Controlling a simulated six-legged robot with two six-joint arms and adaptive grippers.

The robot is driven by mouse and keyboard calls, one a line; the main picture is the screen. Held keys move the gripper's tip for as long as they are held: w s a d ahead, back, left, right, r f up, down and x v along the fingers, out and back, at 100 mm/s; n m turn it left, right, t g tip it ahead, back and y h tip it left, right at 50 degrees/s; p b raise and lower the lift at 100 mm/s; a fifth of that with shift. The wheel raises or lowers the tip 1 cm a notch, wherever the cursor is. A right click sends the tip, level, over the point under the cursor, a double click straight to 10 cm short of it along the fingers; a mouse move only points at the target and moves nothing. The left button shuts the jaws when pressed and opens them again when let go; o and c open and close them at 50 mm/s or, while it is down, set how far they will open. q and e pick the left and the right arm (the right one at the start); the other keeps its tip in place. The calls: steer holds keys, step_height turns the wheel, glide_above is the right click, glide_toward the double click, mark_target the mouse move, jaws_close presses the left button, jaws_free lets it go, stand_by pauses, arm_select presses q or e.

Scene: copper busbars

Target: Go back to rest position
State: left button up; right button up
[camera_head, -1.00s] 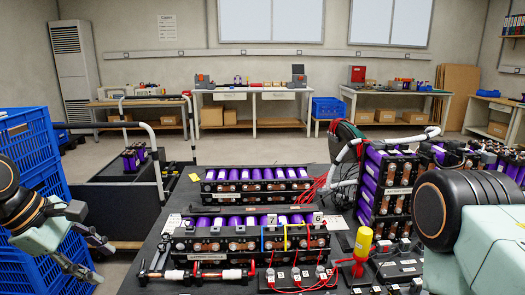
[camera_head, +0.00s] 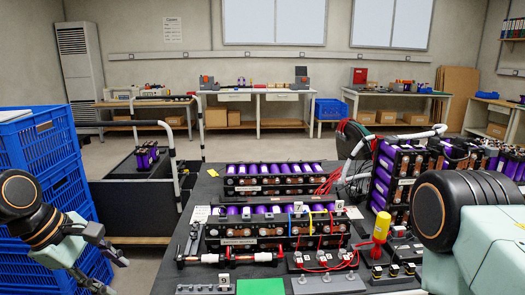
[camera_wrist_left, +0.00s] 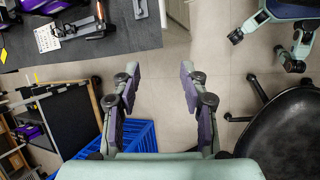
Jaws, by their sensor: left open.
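My left gripper (camera_head: 114,274) is at the lower left of the head view, in front of the blue crates and left of the dark worktable (camera_head: 172,250). In the left wrist view its two fingers (camera_wrist_left: 157,84) are spread wide with nothing between them. They are over the bare floor beside the table edge. My right gripper is out of the frame; only part of my right arm shows at the right edge of the head view. Purple-cell battery modules (camera_head: 270,180) stand on the worktable.
Blue crates (camera_head: 40,140) are stacked at the left, close to my left arm. A yellow-handled tool (camera_head: 381,228) stands on the table. In the left wrist view, a black chair seat (camera_wrist_left: 280,130) is at the right and a blue crate (camera_wrist_left: 138,136) lies below the fingers.

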arm_select(q)
steer(key=s+d+f+m+g+y, duration=0.1)
steer(key=s+d+f+m, duration=0.1)
steer(key=s+f+m, duration=0.3)
steer(key=s+d+f, duration=0.2)
steer(key=f, duration=0.6)
steer(key=s+d+f+m+g+y, duration=0.1)
steer(key=s+d+f+m, duration=0.1)
steer(key=s+f+m, duration=0.3)
steer(key=s+f+m+y, duration=0.1)
steer(key=s+f+m, duration=0.2)
steer(key=s+f, duration=0.2)
steer(key=s+f+m+g+y, duration=0.1)
steer(key=s+f+m, duration=0.2)
steer(key=s, duration=0.7)
steer(key=shift+d+f+g, duration=0.2)
steer(key=shift+f+g, duration=0.1)
steer(key=shift+f, duration=0.55)
